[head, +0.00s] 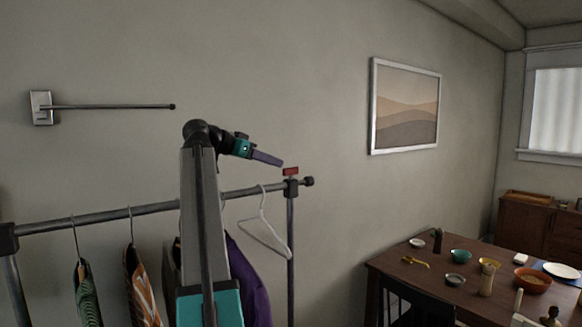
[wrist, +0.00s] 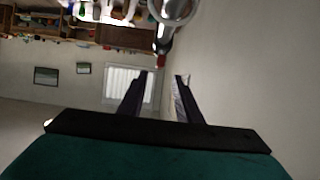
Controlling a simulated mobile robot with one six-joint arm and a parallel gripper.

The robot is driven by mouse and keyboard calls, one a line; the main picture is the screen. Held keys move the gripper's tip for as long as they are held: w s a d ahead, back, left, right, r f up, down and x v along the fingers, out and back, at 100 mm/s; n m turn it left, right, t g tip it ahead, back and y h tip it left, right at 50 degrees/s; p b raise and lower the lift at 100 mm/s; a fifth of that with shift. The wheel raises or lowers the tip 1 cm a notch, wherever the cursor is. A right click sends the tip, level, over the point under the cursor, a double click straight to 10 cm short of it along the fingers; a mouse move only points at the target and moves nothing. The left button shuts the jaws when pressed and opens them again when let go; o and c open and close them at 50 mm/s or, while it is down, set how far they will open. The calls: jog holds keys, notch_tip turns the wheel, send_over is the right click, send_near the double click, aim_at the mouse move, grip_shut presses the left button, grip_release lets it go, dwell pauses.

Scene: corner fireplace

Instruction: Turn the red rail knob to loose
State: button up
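The red rail knob (head: 290,171) sits on top of the black joint at the right end of the clothes rail (head: 150,208). Its flat bar lies roughly level in the head view. My gripper (head: 281,164) comes in from the left, with its fingertips close to the knob's left side; contact cannot be told. In the wrist view my gripper (wrist: 164,78) is open, with a clear gap between its two dark fingers. A small red part, seemingly the knob (wrist: 162,33), shows beyond the fingers, beside a round grey metal end. Nothing is between the fingers.
A white hanger (head: 265,237) hangs empty on the rail near its right post (head: 290,245). Several garments hang further left. A wall rod (head: 110,106) sticks out at upper left. A dining table (head: 410,275) with dishes stands at right.

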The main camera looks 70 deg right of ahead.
aim_at(290, 169)
jog(key=p+x, duration=0.2)
jog(key=x, duration=0.7)
jog(key=shift+p, duration=0.4)
jog(key=shift+r, duration=0.1)
jog(key=shift+c, duration=0.4)
grip_shut()
